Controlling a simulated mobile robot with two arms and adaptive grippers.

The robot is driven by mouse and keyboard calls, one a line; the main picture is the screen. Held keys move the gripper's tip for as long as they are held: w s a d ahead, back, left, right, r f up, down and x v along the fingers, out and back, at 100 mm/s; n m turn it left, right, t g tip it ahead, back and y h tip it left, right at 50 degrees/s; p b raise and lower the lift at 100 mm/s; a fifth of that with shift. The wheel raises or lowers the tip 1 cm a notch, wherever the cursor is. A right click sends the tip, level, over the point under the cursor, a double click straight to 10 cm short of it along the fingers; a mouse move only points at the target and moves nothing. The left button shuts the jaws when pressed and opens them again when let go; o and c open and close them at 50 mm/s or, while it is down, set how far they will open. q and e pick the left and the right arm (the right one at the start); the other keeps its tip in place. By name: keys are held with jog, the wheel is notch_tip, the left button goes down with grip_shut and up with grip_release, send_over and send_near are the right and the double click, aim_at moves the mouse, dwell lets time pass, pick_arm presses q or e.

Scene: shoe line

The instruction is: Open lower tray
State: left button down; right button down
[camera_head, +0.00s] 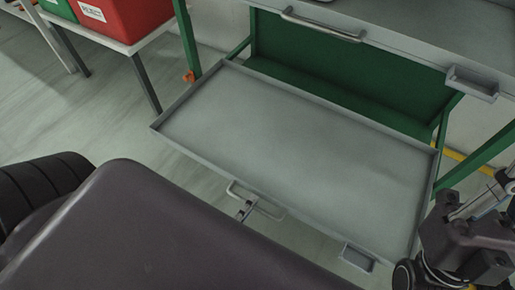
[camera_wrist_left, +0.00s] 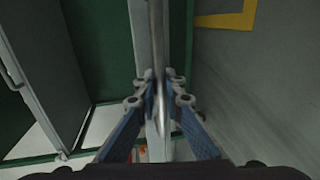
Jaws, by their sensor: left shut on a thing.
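The lower tray (camera_head: 300,150) is a shallow, empty grey tray, pulled well out from the green-framed bench. Its metal handle (camera_head: 270,209) is on the front edge. My left gripper (camera_head: 246,211) is at this handle, its arm hiding most of it in the head view. In the left wrist view my left gripper (camera_wrist_left: 159,88) has its two blue-grey fingers shut on the handle bar (camera_wrist_left: 157,100), which runs between the fingertips. My right gripper (camera_head: 488,200) is partly in view at the lower right, beside the tray's right corner; its fingers are unclear.
Above the lower tray is a grey upper surface with its own handle (camera_head: 322,25) and a small holder (camera_head: 472,84). A red bin (camera_head: 125,15) labelled as reject stands on a side table (camera_head: 140,42) at upper left. Open floor (camera_head: 80,120) lies left of the tray.

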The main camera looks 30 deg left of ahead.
pick_arm(q)
jog(key=shift+s, duration=0.3)
jog(key=c, duration=2)
grip_release()
jog(key=v, duration=1.2)
